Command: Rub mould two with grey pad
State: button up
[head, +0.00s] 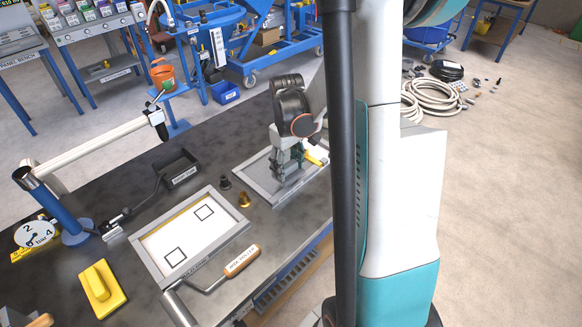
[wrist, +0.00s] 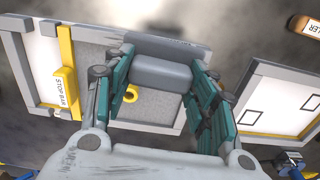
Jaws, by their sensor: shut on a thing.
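My gripper (head: 287,160) is over the far tray-like mould (head: 250,181) in the head view, pointing down. In the wrist view my gripper (wrist: 163,85) has its green fingers shut on a grey block, the grey pad (wrist: 163,72), with a darker part along one side. Beneath it is the mould (wrist: 85,88) with a grey speckled bed, a pale plate at the left, a yellow stop bar (wrist: 67,80) and a small yellow ring (wrist: 131,93). I cannot tell whether the pad touches the bed. No readable number shows which mould this is.
A second mould (head: 239,230), white inside with two outlined squares, lies nearer left. A wooden-handled tool (head: 242,260) lies before it. A black knob (head: 225,183) and brass knob (head: 244,199) stand between the moulds. A yellow block (head: 101,288), a black tray (head: 178,168) and a blue post (head: 60,212) are left.

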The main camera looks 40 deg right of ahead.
jog(key=shift+r+p, duration=0.6)
jog(key=shift+r, duration=0.6)
